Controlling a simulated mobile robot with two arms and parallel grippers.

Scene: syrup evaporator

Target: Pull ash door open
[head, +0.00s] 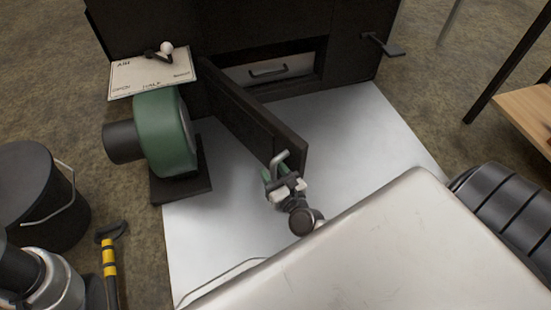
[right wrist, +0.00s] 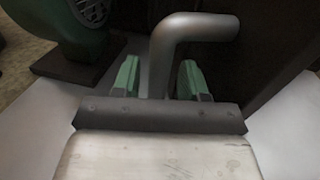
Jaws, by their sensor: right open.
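The ash door (head: 255,118) is a long dark panel. It stands swung open from the black evaporator (head: 220,30), its free end toward me. A bent grey handle (head: 281,158) is on its free end. My right gripper (head: 272,177) is at this handle. In the right wrist view, the handle (right wrist: 178,55) rises between the two green fingertips (right wrist: 158,80), with gaps on both sides. The right gripper is open around it. Inside the opening is an ash drawer (head: 285,68) with a small handle. My left gripper is not seen.
A green blower (head: 164,135) stands left of the door. A black bucket (head: 35,200) and a yellow-and-black tool handle (head: 109,262) are at the left. A wooden bench (head: 528,108) is at the right. The light floor plate (head: 365,135) is clear right of the door.

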